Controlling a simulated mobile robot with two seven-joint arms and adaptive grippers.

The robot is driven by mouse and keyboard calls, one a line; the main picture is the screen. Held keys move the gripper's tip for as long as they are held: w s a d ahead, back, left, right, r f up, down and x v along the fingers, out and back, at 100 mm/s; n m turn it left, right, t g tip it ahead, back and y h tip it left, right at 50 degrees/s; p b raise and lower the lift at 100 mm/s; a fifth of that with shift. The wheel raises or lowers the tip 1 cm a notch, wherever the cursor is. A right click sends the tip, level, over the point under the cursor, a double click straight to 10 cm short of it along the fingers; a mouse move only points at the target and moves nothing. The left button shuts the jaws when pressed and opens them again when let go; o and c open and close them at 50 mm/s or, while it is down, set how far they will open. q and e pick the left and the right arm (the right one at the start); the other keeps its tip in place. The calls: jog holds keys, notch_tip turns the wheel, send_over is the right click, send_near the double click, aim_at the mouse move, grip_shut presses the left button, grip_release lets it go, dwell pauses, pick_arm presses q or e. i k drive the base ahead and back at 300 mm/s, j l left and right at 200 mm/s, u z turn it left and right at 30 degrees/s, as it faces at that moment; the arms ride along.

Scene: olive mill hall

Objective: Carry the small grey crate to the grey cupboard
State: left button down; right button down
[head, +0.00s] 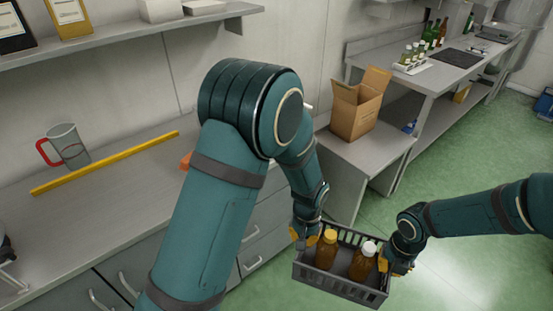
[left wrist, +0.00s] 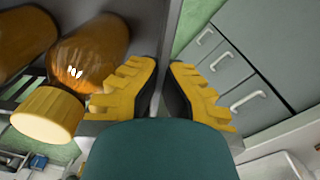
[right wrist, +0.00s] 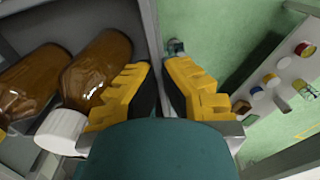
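The small grey crate (head: 331,283) is held level in front of me above the green floor. It holds two amber bottles, one with a yellow cap (head: 326,250) and one with a white cap (head: 363,261). My left gripper (head: 305,238) is closed on the crate's left wall, with a finger on each side of it. My right gripper (head: 398,264) is closed the same way on the right wall. Grey cabinet fronts with bar handles (head: 262,246) stand left of the crate, under the counter. I cannot tell whether these are the grey cupboard.
The grey counter (head: 120,190) bears a grey mug with a red handle (head: 65,146) and a yellow bar (head: 108,162). A low grey table (head: 375,148) carries an open cardboard box (head: 357,108). A bench with bottles (head: 455,70) stands behind.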

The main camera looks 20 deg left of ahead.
aim_at(130, 202)
jog(key=i+u, duration=0.1)
jog(key=u, duration=1.45)
